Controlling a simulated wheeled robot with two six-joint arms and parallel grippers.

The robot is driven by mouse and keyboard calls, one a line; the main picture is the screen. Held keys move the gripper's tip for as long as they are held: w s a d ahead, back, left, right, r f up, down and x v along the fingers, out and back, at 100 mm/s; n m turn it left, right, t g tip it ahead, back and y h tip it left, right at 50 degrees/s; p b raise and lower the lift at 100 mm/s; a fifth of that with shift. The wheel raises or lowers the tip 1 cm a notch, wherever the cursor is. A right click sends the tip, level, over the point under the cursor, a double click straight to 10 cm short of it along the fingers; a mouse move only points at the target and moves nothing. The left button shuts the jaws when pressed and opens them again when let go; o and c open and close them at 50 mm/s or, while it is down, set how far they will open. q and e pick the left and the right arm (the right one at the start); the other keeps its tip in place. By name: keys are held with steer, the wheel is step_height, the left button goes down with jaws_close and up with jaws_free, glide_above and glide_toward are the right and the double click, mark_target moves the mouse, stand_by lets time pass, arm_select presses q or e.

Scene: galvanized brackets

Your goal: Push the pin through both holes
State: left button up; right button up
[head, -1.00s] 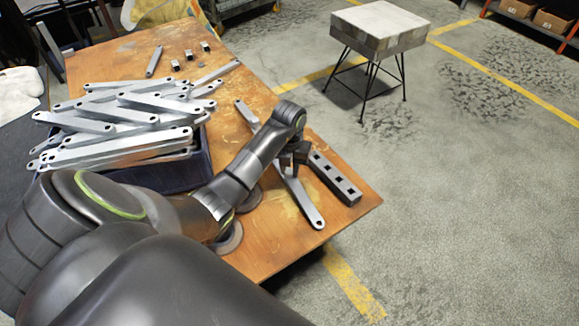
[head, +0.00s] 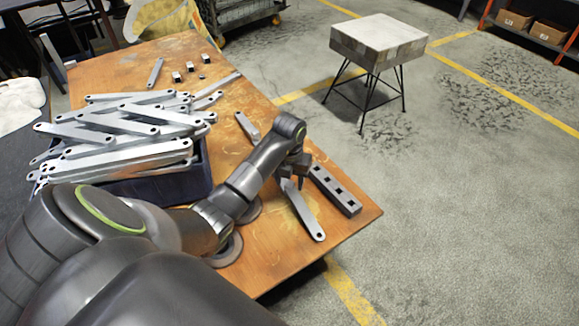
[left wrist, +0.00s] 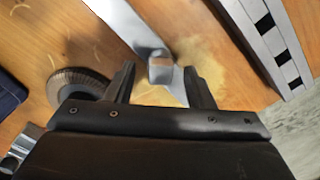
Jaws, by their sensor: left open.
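My left gripper (head: 300,168) is open over the near part of the table. Two stretches of flat galvanized bar show, one beyond it (head: 247,127) and one on its near side (head: 303,210). The gripper hides the part between, where I cannot tell if two bars overlap. In the left wrist view the open fingers (left wrist: 161,88) stand either side of the bar (left wrist: 128,22). A short grey piece (left wrist: 160,70), perhaps the pin, sits on the bar between them, and no grip on it shows. The holes there are hidden. My right gripper is not in view.
A grey block with square holes (head: 335,190) lies right of the bar, near the table edge. A dark crate (head: 180,187) heaped with bars stands left. Small blocks (head: 190,66) and a loose bar (head: 155,72) lie at the back of the wooden table (head: 120,65). A stool (head: 378,42) stands beyond.

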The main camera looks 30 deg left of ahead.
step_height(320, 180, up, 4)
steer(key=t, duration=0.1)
arm_select(q)
step_height(320, 180, up, 17)
steer(key=p, duration=1)
steer(key=shift+r+p, duration=0.2)
steer(key=shift+p, duration=0.1)
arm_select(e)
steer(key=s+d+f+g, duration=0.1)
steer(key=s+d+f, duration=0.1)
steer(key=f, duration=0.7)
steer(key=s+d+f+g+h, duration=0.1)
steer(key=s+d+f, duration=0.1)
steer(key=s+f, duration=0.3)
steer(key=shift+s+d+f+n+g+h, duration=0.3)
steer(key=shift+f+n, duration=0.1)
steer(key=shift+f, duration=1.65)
